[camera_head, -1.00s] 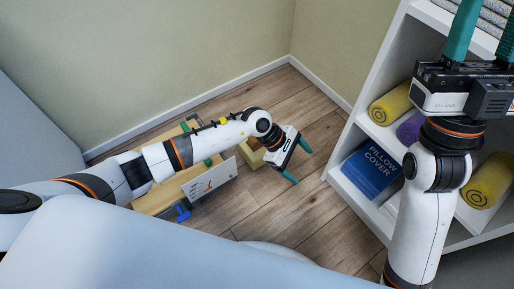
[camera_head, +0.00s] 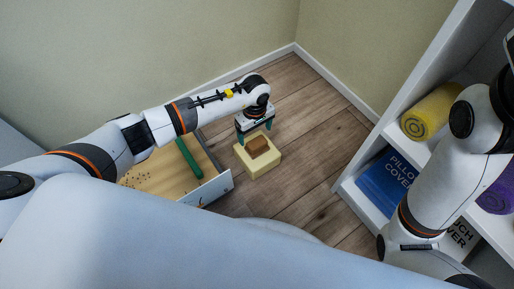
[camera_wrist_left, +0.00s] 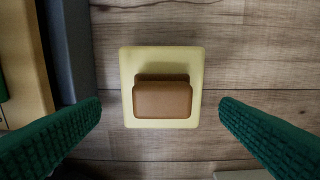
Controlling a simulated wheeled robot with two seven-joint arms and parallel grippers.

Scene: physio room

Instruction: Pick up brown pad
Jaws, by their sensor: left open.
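The brown pad (camera_head: 258,146) rests on top of a pale yellow block (camera_head: 262,168) on the wooden floor. In the left wrist view the brown pad (camera_wrist_left: 162,98) lies near the middle of the yellow block (camera_wrist_left: 193,60). My left gripper (camera_head: 254,136) is open, with its green fingers pointing down close to the pad. In the left wrist view its fingers (camera_wrist_left: 160,118) show wide apart, one on each side of the pad, and empty. My right arm shows at the right of the head view, but its fingers are out of frame.
A wooden unit (camera_head: 158,170) with a green bar and a pale front panel stands just left of the block. A white shelf (camera_head: 352,192) with a rolled yellow towel (camera_head: 430,112) and a blue pillow cover pack (camera_head: 386,183) stands at the right. Floor between is clear.

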